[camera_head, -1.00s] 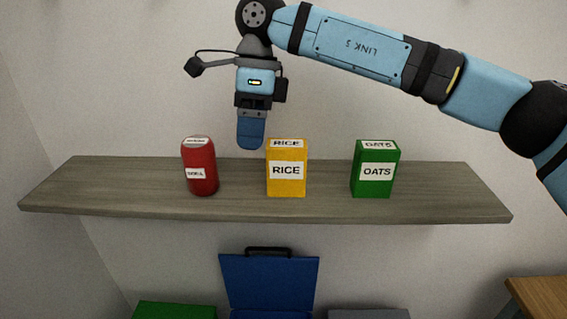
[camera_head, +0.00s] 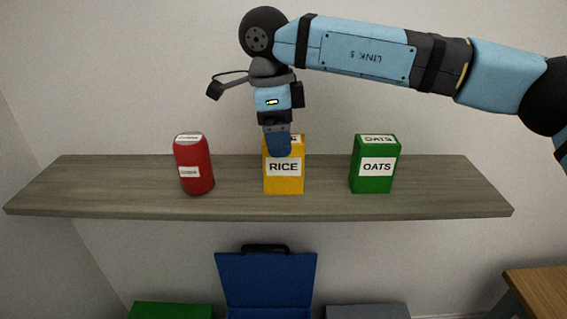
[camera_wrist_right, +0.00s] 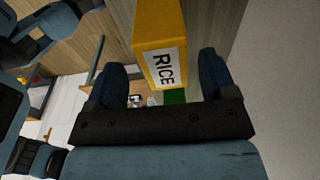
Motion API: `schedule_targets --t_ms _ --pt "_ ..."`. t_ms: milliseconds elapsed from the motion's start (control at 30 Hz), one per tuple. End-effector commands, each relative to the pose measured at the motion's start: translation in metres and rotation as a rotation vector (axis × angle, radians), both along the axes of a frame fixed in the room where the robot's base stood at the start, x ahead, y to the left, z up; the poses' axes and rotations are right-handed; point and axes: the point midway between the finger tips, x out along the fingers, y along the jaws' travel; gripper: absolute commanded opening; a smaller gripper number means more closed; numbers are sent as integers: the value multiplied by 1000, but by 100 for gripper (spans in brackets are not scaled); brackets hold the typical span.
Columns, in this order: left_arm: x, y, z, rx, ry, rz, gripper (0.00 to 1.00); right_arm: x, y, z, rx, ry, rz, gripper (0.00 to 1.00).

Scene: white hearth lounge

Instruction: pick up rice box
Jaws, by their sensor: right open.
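The yellow rice box (camera_head: 284,182) stands upright on the wooden shelf (camera_head: 110,190), between a red can and a green oats box. My right gripper (camera_head: 279,150) points down and overlaps the top of the rice box in the head view. In the right wrist view the rice box (camera_wrist_right: 160,55) shows beyond the fingers, with its RICE label visible. The fingers of my right gripper (camera_wrist_right: 165,88) are spread apart, with nothing held between them. My left gripper does not show.
The red can (camera_head: 194,165) stands on the shelf to the left, the green oats box (camera_head: 375,165) to the right, with gaps between. Below are an open blue case (camera_head: 266,280), a green container (camera_head: 170,310) and a grey one (camera_head: 367,311). A wooden table (camera_head: 540,290) is at lower right.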

Motion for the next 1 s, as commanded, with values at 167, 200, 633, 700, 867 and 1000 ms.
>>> schedule_targets --t_ms 167,200,633,700,867,1000 --pt "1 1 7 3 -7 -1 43 3 -7 -22 -1 3 -1 78" --pt "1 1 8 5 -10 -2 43 4 -8 -28 -2 3 0 78" --pt "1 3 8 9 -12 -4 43 4 -9 -47 0 1 0 62" --pt "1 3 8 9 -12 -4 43 4 -9 -47 0 1 0 46" --pt "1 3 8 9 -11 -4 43 4 -9 -47 0 1 0 25" --pt "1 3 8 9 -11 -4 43 4 -9 -47 0 1 0 25"
